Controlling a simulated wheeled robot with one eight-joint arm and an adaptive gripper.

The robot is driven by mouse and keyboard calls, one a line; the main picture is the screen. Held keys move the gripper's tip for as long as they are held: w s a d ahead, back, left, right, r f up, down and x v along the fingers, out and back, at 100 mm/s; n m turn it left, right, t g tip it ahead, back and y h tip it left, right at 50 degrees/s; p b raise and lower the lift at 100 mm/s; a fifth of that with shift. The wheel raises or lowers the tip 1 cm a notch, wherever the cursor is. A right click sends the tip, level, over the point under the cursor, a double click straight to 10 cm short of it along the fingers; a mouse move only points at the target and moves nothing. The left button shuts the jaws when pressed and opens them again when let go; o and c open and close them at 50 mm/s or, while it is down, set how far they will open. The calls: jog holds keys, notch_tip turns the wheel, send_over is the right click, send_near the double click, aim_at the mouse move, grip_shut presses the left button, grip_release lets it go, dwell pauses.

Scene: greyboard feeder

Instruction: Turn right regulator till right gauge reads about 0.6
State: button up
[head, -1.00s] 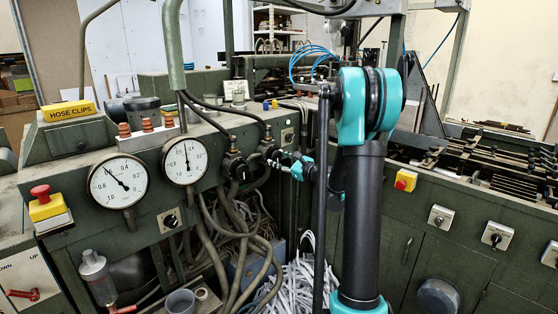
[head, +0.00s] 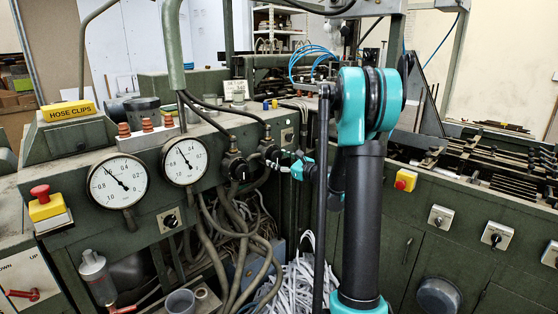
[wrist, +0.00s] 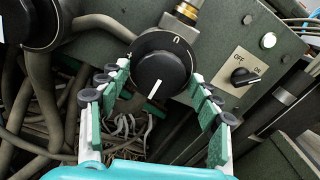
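The right gauge (head: 185,161) is a white dial with a black needle that points up and slightly left; its small figures are hard to read. The left gauge (head: 118,181) has its needle up-left. The right regulator (head: 268,150) is a black knob on the green panel, partly hidden by my gripper (head: 287,164). In the wrist view, the regulator knob (wrist: 160,68) has a white mark pointing down and slightly left.
The left regulator (head: 237,168) is close by on the left, and its dark body also shows in the wrist view (wrist: 32,22). An OFF/ON switch (wrist: 240,76) is to the right. Hoses (head: 225,235) hang below. A red emergency button (head: 40,193) is far left.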

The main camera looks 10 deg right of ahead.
jog(key=shift+d, duration=0.1)
jog(key=v, duration=1.2)
jog(key=s+a+f+n+g+h, duration=0.2)
jog(key=s+a+f+n+g, duration=0.1)
jog(key=s+a+f+n, duration=0.3)
jog(key=s+a+f+n+g+h, duration=0.1)
jog(key=s+a+f+n+g, duration=0.3)
jog(key=s+n, duration=0.35)
jog(key=s+d+f+n+g+h, duration=0.1)
jog(key=s+d+f+n+h, duration=0.2)
jog(key=s+n, duration=0.3)
jog(key=s+d+f+n+g+h, duration=0.2)
jog(key=s+f+n, duration=0.4)
jog(key=s, duration=0.5)
jog(key=d+h, duration=0.1)
jog(key=h, duration=0.1)
jog(key=shift+s+h, duration=0.3)
jog(key=shift+s, duration=0.05)
jog(key=shift+n, duration=0.25)
dwell(0.7)
